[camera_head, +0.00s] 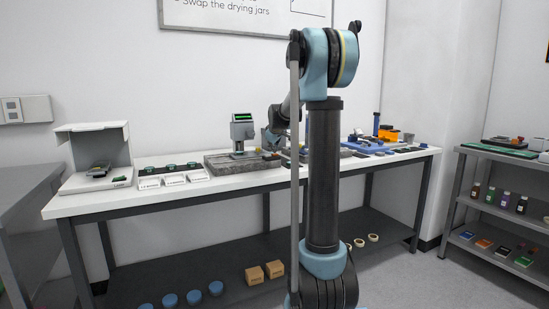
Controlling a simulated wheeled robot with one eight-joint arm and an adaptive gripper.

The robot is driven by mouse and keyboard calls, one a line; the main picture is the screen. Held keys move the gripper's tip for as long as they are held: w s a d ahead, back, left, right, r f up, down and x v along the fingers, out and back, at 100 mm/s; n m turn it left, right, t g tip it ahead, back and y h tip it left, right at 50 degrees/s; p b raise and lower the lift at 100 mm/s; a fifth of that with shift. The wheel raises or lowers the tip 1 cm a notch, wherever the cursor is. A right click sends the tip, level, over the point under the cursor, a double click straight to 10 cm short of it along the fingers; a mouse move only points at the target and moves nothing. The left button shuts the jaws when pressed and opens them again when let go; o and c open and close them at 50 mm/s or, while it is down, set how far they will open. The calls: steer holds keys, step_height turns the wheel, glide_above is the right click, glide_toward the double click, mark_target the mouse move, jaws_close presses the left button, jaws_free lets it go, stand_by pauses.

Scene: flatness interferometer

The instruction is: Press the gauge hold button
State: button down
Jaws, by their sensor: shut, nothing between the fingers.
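The gauge (243,129) is a grey upright unit with a lit green display. It stands on a grey slab (222,163) on the white workbench, left of my arm. Its hold button is too small to make out. My gripper (270,140) is shut and empty, just right of the gauge and close to it in the picture. My own arm hides part of the gripper. I cannot tell whether the fingertips touch the gauge.
An open-fronted grey box (95,147) stands at the bench's left end. Small green-topped items with white cards (173,179) lie left of the slab. A blue tray (368,146) and orange item (388,134) lie right. A shelf rack (500,190) stands far right.

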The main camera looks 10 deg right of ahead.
steer(key=shift+r, duration=0.55)
steer(key=shift+r, duration=2.45)
steer(key=s+f+m+g, duration=0.1)
steer(key=s+f+m, duration=0.15)
steer(key=s, duration=0.75)
steer(key=s+f+m+g, duration=0.1)
steer(key=s+f, duration=0.3)
steer(key=s, duration=0.6)
steer(key=s+f+m+g, duration=0.15)
steer(key=s+f, duration=0.25)
steer(key=s, duration=0.7)
steer(key=s+f+m+g, duration=0.1)
steer(key=s+f+m, duration=0.1)
steer(key=s+f, duration=0.6)
steer(key=s+d+f+m+g, duration=0.1)
steer(key=s+f+g, duration=0.1)
steer(key=s+f, duration=0.7)
steer(key=s, duration=0.8)
steer(key=shift+s+f+m, duration=0.25)
steer(key=shift+f+m, duration=0.05)
steer(key=shift+m, duration=0.1)
steer(key=shift+g, duration=0.25)
